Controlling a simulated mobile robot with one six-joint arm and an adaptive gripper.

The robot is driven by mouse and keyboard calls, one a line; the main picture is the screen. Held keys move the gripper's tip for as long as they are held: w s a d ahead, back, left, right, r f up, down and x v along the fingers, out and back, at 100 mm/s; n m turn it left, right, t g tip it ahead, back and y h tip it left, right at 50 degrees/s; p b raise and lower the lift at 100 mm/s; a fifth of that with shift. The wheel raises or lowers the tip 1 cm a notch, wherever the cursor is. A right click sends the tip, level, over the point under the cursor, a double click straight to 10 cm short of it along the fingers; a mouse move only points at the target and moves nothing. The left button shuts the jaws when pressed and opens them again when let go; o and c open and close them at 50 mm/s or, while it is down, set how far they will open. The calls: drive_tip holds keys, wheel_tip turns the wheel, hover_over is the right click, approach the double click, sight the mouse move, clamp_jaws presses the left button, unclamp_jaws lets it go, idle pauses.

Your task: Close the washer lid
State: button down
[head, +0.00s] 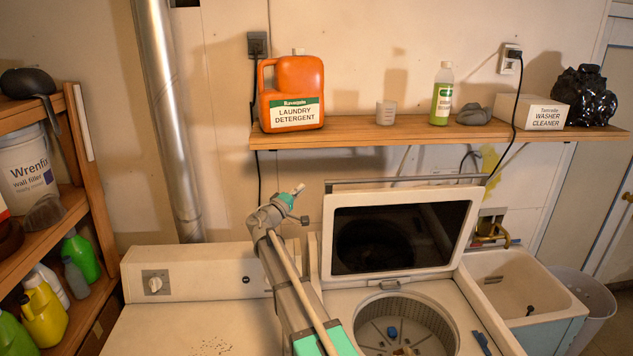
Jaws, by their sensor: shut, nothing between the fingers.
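The washer lid (458,207), a white frame around a dark window, stands open and tilted back behind the washer's round opening. The washer (470,300) has its metal drum (418,304) exposed, with small blue and reddish items inside. My arm rises from the bottom centre, passing left of the lid. My gripper (298,189) is small at the arm's upper end, left of and above the lid's upper left corner in the picture. It looks shut and empty. Its depth relative to the lid is hard to judge, and I see no clear contact.
A wooden shelf (350,132) above holds orange laundry detergent (292,95), a cup, a green bottle and a washer cleaner box (531,112). A second white appliance (190,310) stands left. A utility sink (535,292) is right. A blue object (482,343) lies on the washer's right edge.

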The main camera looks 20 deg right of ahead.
drive_tip(key=shift+w, duration=0.2)
drive_tip(key=p+x, duration=0.2)
drive_tip(key=x, duration=0.7)
drive_tip(key=shift+s+d+f+b, duration=0.1)
drive_tip(key=shift+s+f+b, duration=0.15)
drive_tip(key=shift+s, duration=0.65)
drive_tip(key=shift+s+d+f+b, duration=0.1)
drive_tip(key=shift+s+f+b, duration=0.15)
drive_tip(key=shift+s, duration=0.6)
drive_tip(key=shift+a, duration=0.1)
